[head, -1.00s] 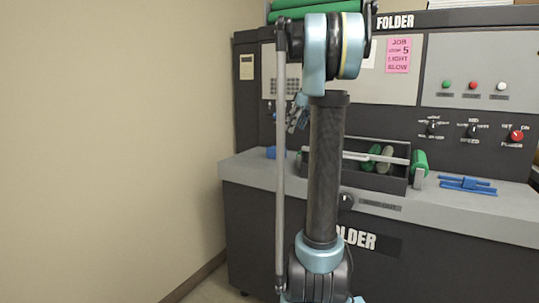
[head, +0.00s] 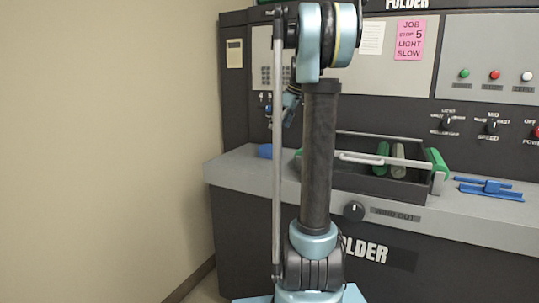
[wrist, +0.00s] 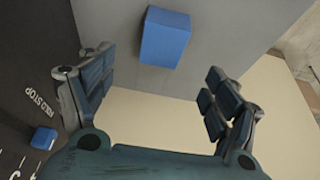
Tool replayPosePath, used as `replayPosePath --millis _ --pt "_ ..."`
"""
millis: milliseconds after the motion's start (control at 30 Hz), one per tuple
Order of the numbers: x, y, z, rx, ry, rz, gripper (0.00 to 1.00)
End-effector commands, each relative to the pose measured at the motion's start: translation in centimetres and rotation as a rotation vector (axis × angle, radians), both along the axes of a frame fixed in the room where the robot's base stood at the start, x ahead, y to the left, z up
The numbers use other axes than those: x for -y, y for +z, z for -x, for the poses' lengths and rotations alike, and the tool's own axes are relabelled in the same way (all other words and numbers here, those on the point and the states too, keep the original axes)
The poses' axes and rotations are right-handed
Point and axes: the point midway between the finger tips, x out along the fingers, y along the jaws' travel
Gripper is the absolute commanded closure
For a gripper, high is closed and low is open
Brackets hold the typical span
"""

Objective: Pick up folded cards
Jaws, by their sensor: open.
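No printed cards are plain to see. A plain blue block (wrist: 165,37) lies on the grey shelf in the wrist view; I cannot tell whether it is the folded cards. A blue piece also shows at the left end of the folder's shelf in the head view (head: 265,151). My gripper (wrist: 160,85) is open and empty, its two fingers spread left and right. The block is beyond the fingertips, roughly centred between them, not touched. In the head view my gripper is mostly hidden behind my arm.
The black folder tray (head: 380,185) with green rollers stands on the grey shelf (head: 480,208), right of my arm. Blue guides (head: 490,189) lie further right. The control panel (head: 487,75) rises behind. A beige wall (head: 100,150) is at left. A blue knob (wrist: 43,138) shows beside "FOLD STOP".

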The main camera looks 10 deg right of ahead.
Motion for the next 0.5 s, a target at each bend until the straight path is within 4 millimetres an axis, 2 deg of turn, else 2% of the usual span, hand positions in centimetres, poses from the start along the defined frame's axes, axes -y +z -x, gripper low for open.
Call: replayPosePath --millis 300,500 --pt "-1.9 -5.0 -1.2 0.0 0.004 0.0 0.18" --pt "-2.4 -6.4 -1.5 0.0 0.003 0.0 0.18"
